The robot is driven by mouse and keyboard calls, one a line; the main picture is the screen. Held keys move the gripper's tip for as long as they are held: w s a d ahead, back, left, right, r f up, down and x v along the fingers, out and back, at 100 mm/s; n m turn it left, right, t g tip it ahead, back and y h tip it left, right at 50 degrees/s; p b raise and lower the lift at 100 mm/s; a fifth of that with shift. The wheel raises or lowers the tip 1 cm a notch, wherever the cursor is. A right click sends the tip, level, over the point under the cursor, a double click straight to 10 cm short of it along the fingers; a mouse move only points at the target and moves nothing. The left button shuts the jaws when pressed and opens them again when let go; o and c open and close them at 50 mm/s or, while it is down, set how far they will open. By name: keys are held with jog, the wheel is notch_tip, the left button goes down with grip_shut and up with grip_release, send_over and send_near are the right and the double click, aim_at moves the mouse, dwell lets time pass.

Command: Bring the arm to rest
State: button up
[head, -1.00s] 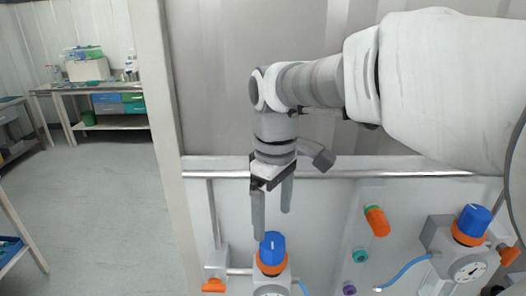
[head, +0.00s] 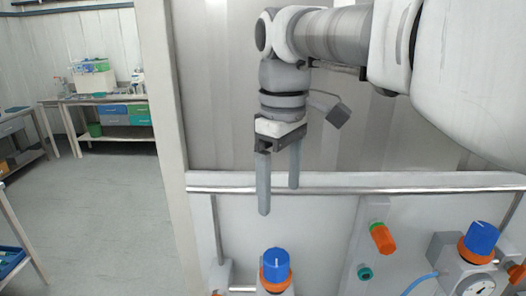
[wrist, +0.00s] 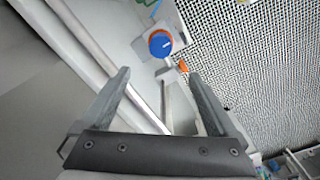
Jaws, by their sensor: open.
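My gripper (head: 279,186) hangs from my arm in the head view with its two fingers pointing down, open and empty. It is above and apart from a blue knob (head: 276,264) with an orange collar, in front of the metal panel (head: 230,90) and near the horizontal rail (head: 350,189). In the wrist view my gripper (wrist: 160,85) shows its fingers spread with nothing between the tips. The blue knob (wrist: 160,43) lies beyond the fingertips there.
A second blue knob (head: 481,238) with a gauge stands at the lower right. An orange-and-green fitting (head: 382,238) and a teal port (head: 365,273) sit on the panel between. At the left are open floor (head: 110,210) and a bench (head: 118,132).

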jog(key=s+d+f+m+t+b, duration=0.1)
jog(key=s+d+f+m+t, duration=0.4)
jog(key=s+d+f+m, duration=0.5)
jog(key=shift+s+d+f, duration=0.25)
jog(key=shift+s+f, duration=0.55)
jog(key=shift+s, duration=0.15)
